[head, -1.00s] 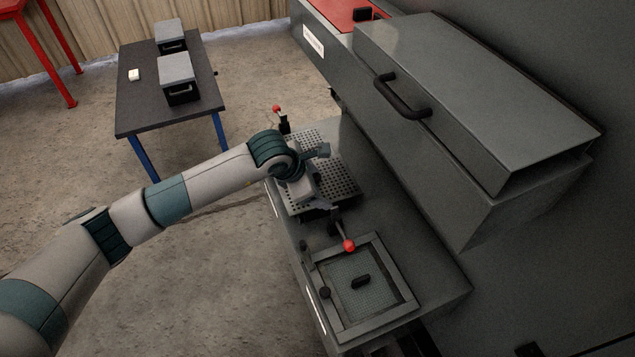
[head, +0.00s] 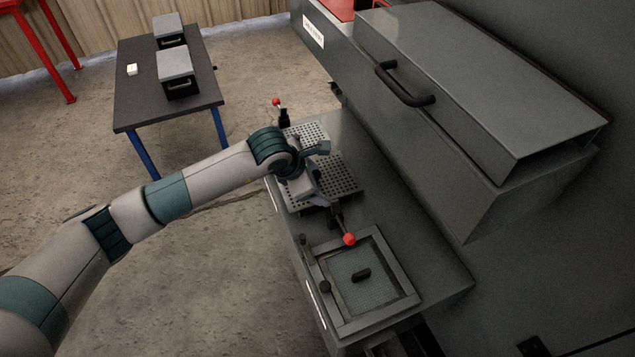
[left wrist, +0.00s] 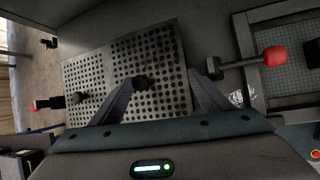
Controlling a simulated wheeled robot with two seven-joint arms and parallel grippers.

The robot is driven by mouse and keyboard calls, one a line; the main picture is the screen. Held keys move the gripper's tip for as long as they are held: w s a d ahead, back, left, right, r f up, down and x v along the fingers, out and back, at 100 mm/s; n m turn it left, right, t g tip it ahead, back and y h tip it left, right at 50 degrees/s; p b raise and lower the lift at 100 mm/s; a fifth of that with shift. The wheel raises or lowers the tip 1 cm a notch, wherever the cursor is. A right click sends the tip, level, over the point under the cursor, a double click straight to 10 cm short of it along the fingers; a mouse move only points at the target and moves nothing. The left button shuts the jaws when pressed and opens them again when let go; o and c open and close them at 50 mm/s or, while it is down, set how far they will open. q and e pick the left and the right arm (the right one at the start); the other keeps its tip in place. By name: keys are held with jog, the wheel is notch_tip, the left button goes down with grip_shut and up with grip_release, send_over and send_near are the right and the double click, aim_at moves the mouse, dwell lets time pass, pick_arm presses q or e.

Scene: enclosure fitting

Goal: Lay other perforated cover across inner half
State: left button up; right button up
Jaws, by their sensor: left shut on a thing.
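Two grey perforated covers lie side by side on the bench. The nearer one (head: 345,183) also shows at the right in the left wrist view (left wrist: 165,50). The farther one (head: 311,131) is at the left there (left wrist: 88,72). Each has a small black knob. My left gripper (head: 320,174) is over the nearer cover; in the left wrist view its fingers (left wrist: 163,80) straddle that cover's knob (left wrist: 145,83) and are shut on the cover. My wrist hides part of both covers in the head view. Whether the held cover is raised or resting, I cannot tell. My right gripper is not in view.
Red-tipped clamp levers stand at the far end (head: 277,102) and near end (head: 348,240) of the covers. A framed mesh panel (head: 388,318) with a black handle lies nearer. A grey hood (head: 470,90) rises at the right. A dark table (head: 137,98) carries two boxes.

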pick_arm(q)
jog(key=o, duration=1)
jog(key=shift+r, duration=0.1)
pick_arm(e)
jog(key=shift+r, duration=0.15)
pick_arm(q)
jog(key=shift+r+p, duration=0.7)
jog(key=shift+p, duration=0.35)
jog(key=shift+s+a+r+b, duration=0.2)
jog(key=shift+a+r+b, duration=0.05)
jog(key=shift+b, duration=0.45)
jog(key=b+v, duration=0.3)
jog(key=v, duration=0.7)
jog(key=shift+s+r+b, duration=0.15)
jog(key=shift+r+b, duration=0.15)
jog(key=shift+r, duration=0.05)
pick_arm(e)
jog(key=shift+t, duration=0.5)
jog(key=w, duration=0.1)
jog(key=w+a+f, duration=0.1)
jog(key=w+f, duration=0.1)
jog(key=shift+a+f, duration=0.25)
pick_arm(q)
jog(key=shift+a, duration=0.1)
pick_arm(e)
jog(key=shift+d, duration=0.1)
